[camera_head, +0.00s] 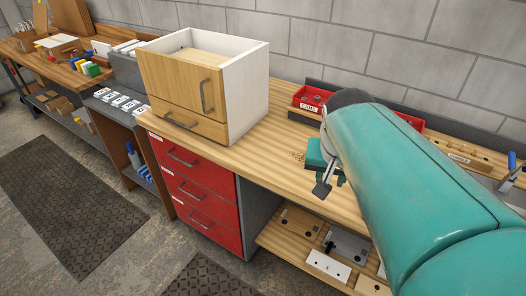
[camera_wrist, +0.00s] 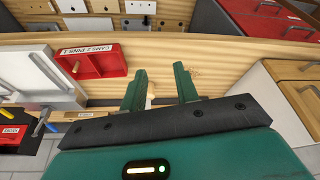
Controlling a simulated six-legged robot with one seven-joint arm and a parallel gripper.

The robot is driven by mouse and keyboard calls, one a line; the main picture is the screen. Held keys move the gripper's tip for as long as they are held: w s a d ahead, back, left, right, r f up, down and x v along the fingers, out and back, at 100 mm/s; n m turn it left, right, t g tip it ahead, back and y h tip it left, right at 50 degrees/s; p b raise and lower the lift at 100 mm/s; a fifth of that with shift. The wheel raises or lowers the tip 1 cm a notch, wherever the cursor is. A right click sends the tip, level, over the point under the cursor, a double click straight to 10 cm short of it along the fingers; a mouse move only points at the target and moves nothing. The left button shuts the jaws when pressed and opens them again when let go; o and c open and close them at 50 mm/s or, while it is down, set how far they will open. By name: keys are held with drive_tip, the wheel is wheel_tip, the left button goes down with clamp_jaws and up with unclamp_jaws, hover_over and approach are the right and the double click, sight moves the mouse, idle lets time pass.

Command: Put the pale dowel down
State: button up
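A small pale dowel (camera_wrist: 76,68) shows in the wrist view, inside a red tray (camera_wrist: 108,65) with a white label reading CAMS 2 PINS 1. My gripper (camera_wrist: 160,80) points toward the worktop to the right of this tray. Its two green fingers are spread apart, and I see no dowel gripped at their tips. A pale patch shows low between the fingers; I cannot tell what it is. In the head view my gripper (camera_head: 324,172) is over the worktop's front part, partly hidden by my arm.
The wooden worktop (camera_head: 275,150) is mostly clear beside a white cabinet (camera_head: 250,100) with wooden fronts. A red bin (camera_head: 312,99) labelled CAMS stands at the back. Small brown specks (camera_head: 298,155) lie left of my gripper. Plates (camera_head: 328,265) lie on a lower shelf.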

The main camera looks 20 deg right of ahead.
drive_tip(key=s+a+n+t+y, duration=0.2)
drive_tip(key=s+a+n, duration=0.2)
drive_tip(key=a, duration=0.6)
drive_tip(key=shift+s+a+f+n, duration=0.25)
drive_tip(key=shift+s+a+n, duration=0.05)
drive_tip(key=shift+n, duration=0.9)
drive_tip(key=shift+d, duration=0.2)
